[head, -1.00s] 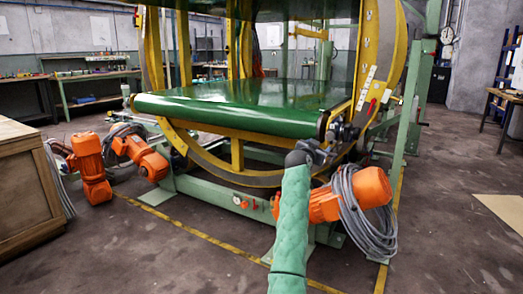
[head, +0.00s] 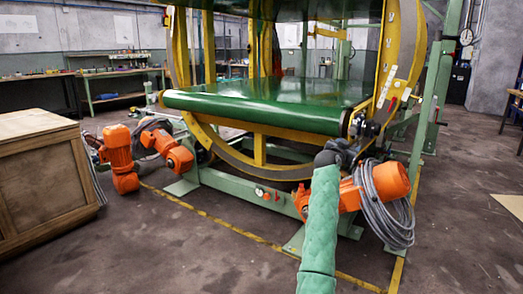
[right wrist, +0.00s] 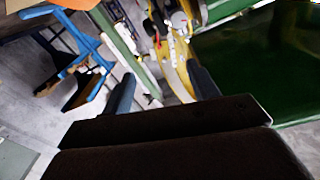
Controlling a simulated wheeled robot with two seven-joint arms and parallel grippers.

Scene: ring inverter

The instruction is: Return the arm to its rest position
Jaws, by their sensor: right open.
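My right arm, in a green padded sleeve, reaches forward from the bottom of the head view. Its dark gripper (head: 352,148) is in front of the ring inverter's right side, overlapping the machine's lower right corner in the picture. In the right wrist view the two fingers (right wrist: 163,88) stand wide apart with nothing between them. The ring inverter has yellow rings (head: 400,45) and a green belt platform (head: 265,105); the belt also shows in the right wrist view (right wrist: 250,60). I cannot tell whether the gripper touches the machine. My left gripper is not in view.
An orange motor with coiled grey cable (head: 384,182) is beside my right forearm. More orange motors (head: 122,160) stand at the left, near a wooden crate (head: 45,180). A green post (head: 430,110) rises right of the ring. Floor at the right is mostly clear.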

